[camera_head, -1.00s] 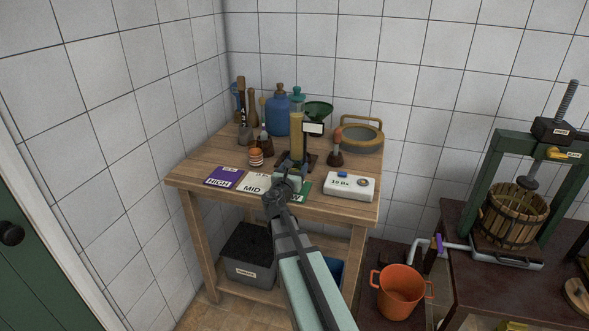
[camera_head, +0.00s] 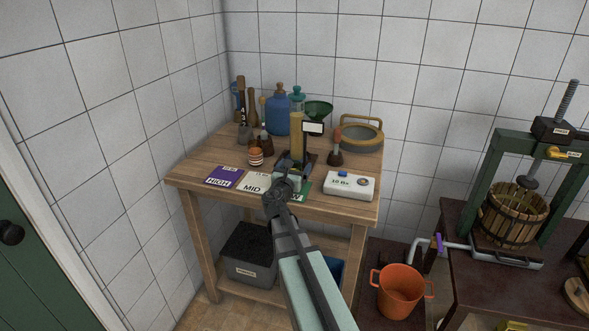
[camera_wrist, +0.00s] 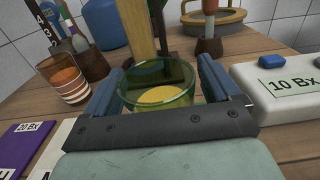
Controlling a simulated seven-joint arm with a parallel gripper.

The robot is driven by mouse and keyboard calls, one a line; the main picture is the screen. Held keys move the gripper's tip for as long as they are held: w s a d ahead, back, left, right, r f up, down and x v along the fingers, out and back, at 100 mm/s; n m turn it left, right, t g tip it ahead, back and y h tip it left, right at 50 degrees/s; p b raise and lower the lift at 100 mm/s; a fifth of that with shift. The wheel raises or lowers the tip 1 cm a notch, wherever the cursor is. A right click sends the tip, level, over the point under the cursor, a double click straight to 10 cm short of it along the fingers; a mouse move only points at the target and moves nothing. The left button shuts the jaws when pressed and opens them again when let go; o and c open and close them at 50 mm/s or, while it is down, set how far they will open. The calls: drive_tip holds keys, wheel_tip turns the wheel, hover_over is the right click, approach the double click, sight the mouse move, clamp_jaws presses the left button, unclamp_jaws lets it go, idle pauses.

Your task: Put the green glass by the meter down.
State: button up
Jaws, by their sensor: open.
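The green glass (camera_wrist: 158,98), with yellow content, stands between the two fingers of my gripper (camera_wrist: 160,85) in the wrist view. The fingers are open, with a small gap on each side of the glass. Its base is hidden behind my gripper's palm. In the head view my gripper (camera_head: 291,166) is low over the front of the wooden table and mostly hides the glass. The white meter (camera_head: 348,186), with a blue button, lies just to the right; it also shows in the wrist view (camera_wrist: 285,88), reading 10 Bx.
A purple HIGH card (camera_head: 223,176) and a white MID card (camera_head: 254,183) lie along the front.

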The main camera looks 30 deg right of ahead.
drive_tip(key=shift+v, duration=3.75)
drive_tip(key=w+a+f+n+t+y, duration=0.25)
drive_tip(key=a+y, duration=0.25)
drive_tip(key=a, duration=0.7)
drive_tip(key=s+f+m+g, duration=0.3)
drive_tip(key=s+f+m, duration=0.1)
drive_tip(key=f, duration=0.6)
drive_tip(key=s+f+m+g+y, duration=0.1)
drive_tip(key=s+f+m+g, duration=0.3)
drive_tip(key=f, duration=0.5)
drive_tip(key=s+f+m+g, duration=0.3)
drive_tip(key=s+f+m, duration=0.2)
drive_tip(key=f, duration=0.5)
drive_tip(key=s+a+f+m+g+y, duration=0.2)
drive_tip(key=s+f, duration=0.5)
drive_tip(key=s, duration=0.5)
drive_tip(key=s+a+f+m+g+y, duration=0.2)
drive_tip(key=s+a+f+m+g, duration=0.2)
drive_tip(key=s+m, duration=0.5)
drive_tip(key=s+a+f+m+g+y, duration=0.2)
drive_tip(key=s+f+m+g, duration=0.3)
drive_tip(key=s+f, duration=0.5)
drive_tip(key=s+a+g, duration=0.1)
drive_tip(key=s, duration=0.4)
drive_tip(key=shift+s+y, duration=0.35)
drive_tip(key=shift+y, duration=0.05)
drive_tip(key=shift+a+m, duration=0.15)
drive_tip(key=shift+m, duration=0.1)
